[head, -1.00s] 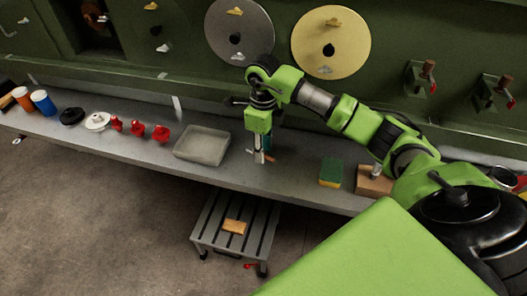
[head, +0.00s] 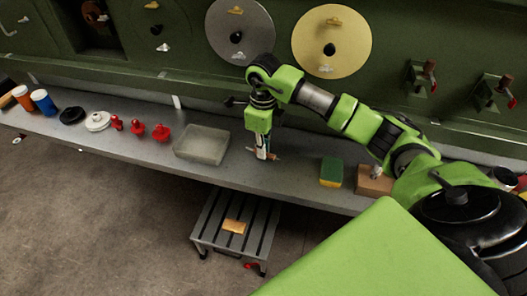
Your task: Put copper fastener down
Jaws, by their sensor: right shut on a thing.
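My right gripper (head: 262,154) points down just over the grey shelf, between the clear tray and the sponge. It is shut on the copper fastener (head: 277,156), a small orange-brown piece that sticks out to the right of the fingertips. The fingers hide much of it, and I cannot tell whether it touches the shelf. My left gripper is out of view.
On the grey shelf (head: 225,172), a clear tray (head: 202,143) and several red pieces (head: 160,132) lie left of the gripper. A green-yellow sponge (head: 331,171) and a brown block (head: 373,181) are right. A slatted stool (head: 210,222) stands below. Bare shelf lies around the gripper.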

